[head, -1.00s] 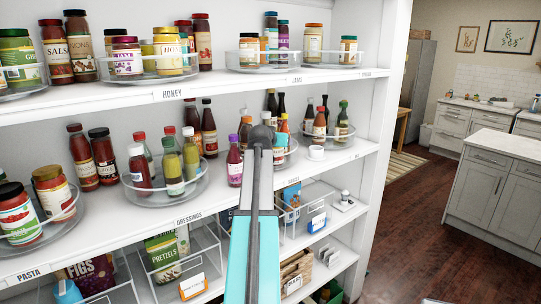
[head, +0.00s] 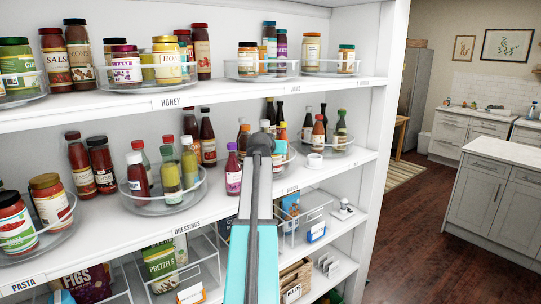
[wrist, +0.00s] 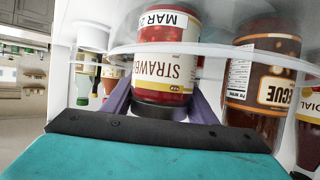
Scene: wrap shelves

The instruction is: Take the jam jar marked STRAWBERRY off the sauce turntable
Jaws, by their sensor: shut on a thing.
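The jam jar (wrist: 166,68), red with a cream label reading "STRAWBE…" and a white strip reading "MAR 2…", stands out in the wrist view. Its dark end is lowest in that picture. My gripper (wrist: 162,98) is shut on it, with a purple finger on each side. The clear rim (wrist: 250,53) of the turntable crosses the wrist view at the jar. I cannot tell whether the jar is clear of the turntable.
In the wrist view a barbecue sauce jar (wrist: 258,82) stands close right of the held jar. Another turntable (head: 165,205) with bottles is further left.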

